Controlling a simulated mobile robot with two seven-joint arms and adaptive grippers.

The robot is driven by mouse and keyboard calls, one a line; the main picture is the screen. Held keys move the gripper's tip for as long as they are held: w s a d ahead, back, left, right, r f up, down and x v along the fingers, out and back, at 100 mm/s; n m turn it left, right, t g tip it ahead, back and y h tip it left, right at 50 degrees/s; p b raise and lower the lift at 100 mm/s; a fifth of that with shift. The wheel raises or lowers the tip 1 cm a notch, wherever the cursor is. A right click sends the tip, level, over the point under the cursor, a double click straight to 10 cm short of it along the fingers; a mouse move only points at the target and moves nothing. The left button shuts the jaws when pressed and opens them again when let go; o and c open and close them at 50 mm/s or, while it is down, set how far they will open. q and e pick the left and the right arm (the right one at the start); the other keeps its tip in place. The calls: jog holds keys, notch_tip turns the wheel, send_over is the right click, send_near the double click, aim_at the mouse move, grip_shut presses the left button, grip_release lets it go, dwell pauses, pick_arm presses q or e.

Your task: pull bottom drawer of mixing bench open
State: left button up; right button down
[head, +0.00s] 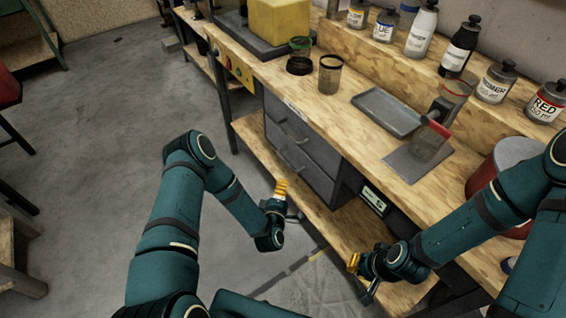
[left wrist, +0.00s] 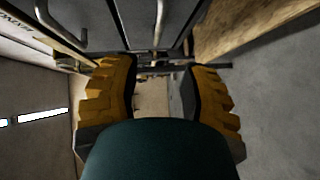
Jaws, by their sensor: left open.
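The mixing bench (head: 345,105) has two grey drawers under its wooden top. The bottom drawer (head: 305,176) looks shut, with a bar handle (head: 293,162) on its front. The top drawer (head: 300,135) above it also looks shut. My left gripper (head: 281,189) is in front of and below the bottom drawer, apart from it. In the left wrist view its yellow fingers (left wrist: 155,92) are open with nothing between them. The handle bar (left wrist: 160,22) shows beyond the gap between them.
A wooden lower shelf (head: 262,150) runs under the drawers. The bench top holds a grey tray (head: 387,111), cups (head: 330,74) and paint bottles (head: 459,47). A red bucket (head: 490,185) stands at right. Open floor (head: 110,120) lies left of the bench.

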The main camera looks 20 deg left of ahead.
aim_at(287, 162)
pick_arm(q)
jog(key=w+b, duration=0.1)
jog(key=w, duration=0.3)
jog(key=w+a+f+b, duration=0.1)
jog(key=w, duration=0.8)
jog(key=shift+w+a+f+b, duration=0.15)
jog(key=shift+a+f+b, duration=0.2)
jog(key=shift+b, duration=0.05)
jog(key=shift+c, duration=0.3)
grip_shut()
